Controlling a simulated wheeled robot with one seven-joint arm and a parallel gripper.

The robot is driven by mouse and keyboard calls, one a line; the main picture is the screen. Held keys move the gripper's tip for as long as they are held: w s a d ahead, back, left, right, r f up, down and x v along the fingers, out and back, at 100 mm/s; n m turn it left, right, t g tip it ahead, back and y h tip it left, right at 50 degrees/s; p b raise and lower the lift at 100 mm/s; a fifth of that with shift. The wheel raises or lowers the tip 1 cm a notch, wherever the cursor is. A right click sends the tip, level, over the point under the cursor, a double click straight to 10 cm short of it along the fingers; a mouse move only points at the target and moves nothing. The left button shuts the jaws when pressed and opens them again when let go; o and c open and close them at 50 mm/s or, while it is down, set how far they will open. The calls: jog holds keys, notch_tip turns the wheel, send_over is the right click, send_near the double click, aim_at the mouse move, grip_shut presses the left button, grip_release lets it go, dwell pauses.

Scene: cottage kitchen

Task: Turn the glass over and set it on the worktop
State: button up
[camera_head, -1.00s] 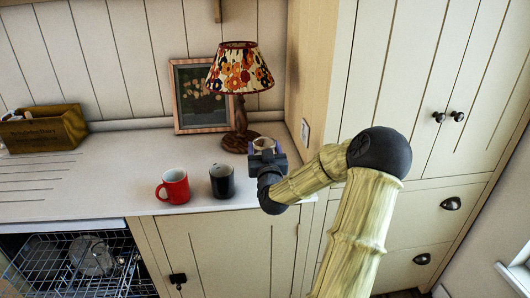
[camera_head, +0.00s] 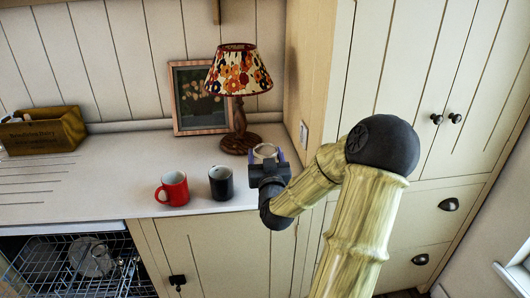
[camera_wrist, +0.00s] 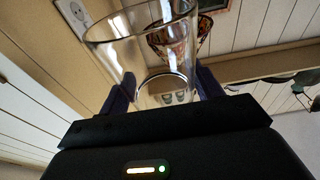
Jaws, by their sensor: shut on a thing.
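My gripper (camera_head: 266,160) is shut on a clear glass (camera_head: 265,150) near the right end of the pale worktop (camera_head: 110,160), just in front of the lamp. In the wrist view the glass (camera_wrist: 140,40) stands between the two dark fingers of my gripper (camera_wrist: 168,88), and its curved edge shows between them. In the head view a round end of the glass faces upward; I cannot tell if it is the open rim or the base. Any gap between glass and worktop is hidden by my gripper.
A red mug (camera_head: 173,188) and a black mug (camera_head: 220,184) stand left of my gripper. A lamp (camera_head: 239,75) and a framed picture (camera_head: 200,97) stand behind. A tall cupboard (camera_head: 310,70) bounds the right. A wooden box (camera_head: 42,130) is far left; the worktop between is clear.

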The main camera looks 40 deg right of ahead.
jog(key=s+a+r+b, duration=0.3)
jog(key=s+a+b, duration=0.2)
jog(key=s, duration=0.3)
jog(key=shift+s+r+b, duration=0.15)
jog(key=shift+s+b, duration=0.1)
jog(key=shift+b, duration=0.65)
jog(key=shift+a, duration=0.1)
jog(key=n+b, duration=0.2)
jog(key=n, duration=0.2)
jog(key=n+y+b, duration=0.1)
jog(key=n+b, duration=0.1)
jog(key=n, duration=0.2)
jog(key=shift+y, duration=0.3)
